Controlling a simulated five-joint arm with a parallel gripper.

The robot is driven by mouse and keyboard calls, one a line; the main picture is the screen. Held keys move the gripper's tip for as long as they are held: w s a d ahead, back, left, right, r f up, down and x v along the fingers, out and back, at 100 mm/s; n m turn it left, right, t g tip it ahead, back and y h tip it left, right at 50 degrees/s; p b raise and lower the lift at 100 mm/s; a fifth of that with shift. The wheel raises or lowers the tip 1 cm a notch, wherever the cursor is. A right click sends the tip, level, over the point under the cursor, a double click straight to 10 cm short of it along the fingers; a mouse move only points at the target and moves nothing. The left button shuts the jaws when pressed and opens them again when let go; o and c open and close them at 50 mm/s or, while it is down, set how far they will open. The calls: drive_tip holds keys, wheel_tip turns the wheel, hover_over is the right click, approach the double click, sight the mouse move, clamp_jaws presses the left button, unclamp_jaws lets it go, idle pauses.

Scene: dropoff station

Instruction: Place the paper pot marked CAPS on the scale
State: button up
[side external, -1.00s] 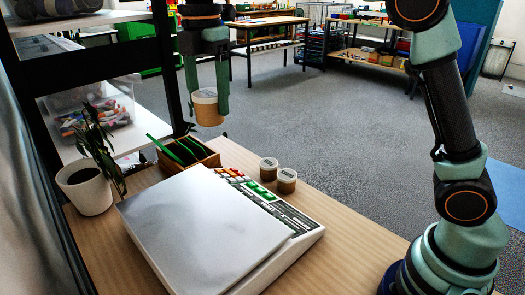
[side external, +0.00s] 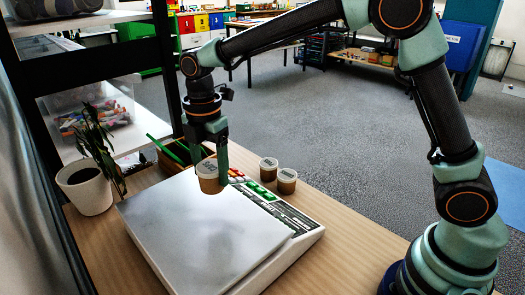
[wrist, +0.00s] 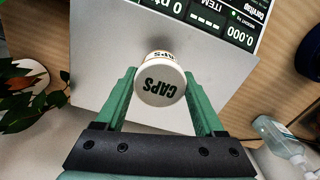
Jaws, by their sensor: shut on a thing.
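The paper pot marked CAPS (wrist: 160,86) has a pale lid with dark lettering, and in the side external view its body (side external: 209,184) is brown. My gripper (side external: 210,170) is shut on it, one green finger on each side in the wrist view (wrist: 160,92). The scale (side external: 200,240) is white with a broad flat plate and a row of keys along its far edge. The pot is over the far part of the plate, close to the keys. I cannot tell whether its base touches the plate.
Two lidded pots (side external: 268,169) (side external: 287,181) stand on the table behind the scale. A potted plant (side external: 85,190) is left of it. A wooden box with green things (side external: 172,160) is behind. A clear bottle (wrist: 280,138) shows in the wrist view. Most of the plate is bare.

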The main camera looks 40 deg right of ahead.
sight(212, 186)
drive_tip(key=shift+f, duration=2.2)
drive_tip(key=shift+f, duration=0.1)
drive_tip(key=o, duration=1.4)
drive_tip(key=shift+c, duration=0.2)
